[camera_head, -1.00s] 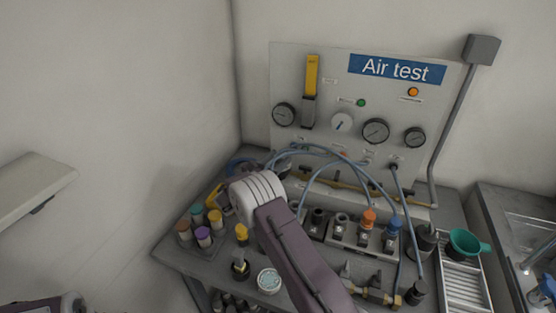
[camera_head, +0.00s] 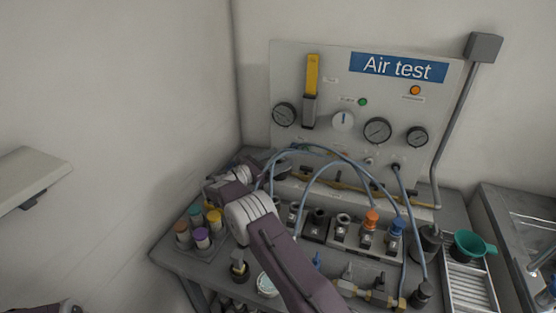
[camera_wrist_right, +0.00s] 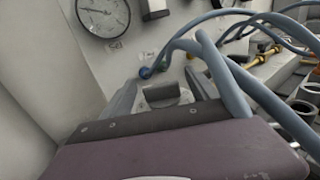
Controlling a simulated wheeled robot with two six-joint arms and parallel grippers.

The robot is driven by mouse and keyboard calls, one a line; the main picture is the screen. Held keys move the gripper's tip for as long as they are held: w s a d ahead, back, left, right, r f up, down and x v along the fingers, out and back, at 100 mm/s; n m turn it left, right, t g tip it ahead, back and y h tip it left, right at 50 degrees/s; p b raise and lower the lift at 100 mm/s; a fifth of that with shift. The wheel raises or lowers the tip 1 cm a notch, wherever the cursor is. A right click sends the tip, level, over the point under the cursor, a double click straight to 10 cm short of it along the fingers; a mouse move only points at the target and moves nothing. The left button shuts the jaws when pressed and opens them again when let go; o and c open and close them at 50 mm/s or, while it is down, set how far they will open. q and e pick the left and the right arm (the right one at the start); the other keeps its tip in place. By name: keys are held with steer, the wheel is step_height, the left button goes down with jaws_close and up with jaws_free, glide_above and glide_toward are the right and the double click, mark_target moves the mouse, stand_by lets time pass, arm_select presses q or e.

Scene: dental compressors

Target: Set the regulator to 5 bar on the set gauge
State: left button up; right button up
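The Air test panel (camera_head: 320,160) carries round dark-rimmed gauges: a left one (camera_head: 284,114), a middle one (camera_head: 377,131) and a right one (camera_head: 417,137). A white dial with an upright blue mark (camera_head: 343,120) sits between them. The right wrist view shows one gauge (camera_wrist_right: 103,14) close up. My right gripper (camera_wrist_right: 163,98) is low before the panel, its grey fingers apart around a grey block-like shape. I cannot tell what that is.
Blue hoses (camera_head: 330,152) arch close beside my right gripper. Several coloured-top containers (camera_head: 201,237) stand at the bench's left. Fittings with orange (camera_head: 371,219) and blue tops stand in the middle. A green funnel (camera_head: 470,243) sits at the right.

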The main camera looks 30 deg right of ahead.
steer(key=s+a, duration=0.1)
steer(key=a, duration=0.8)
steer(key=shift+s, duration=0.3)
steer(key=shift+c, duration=0.3)
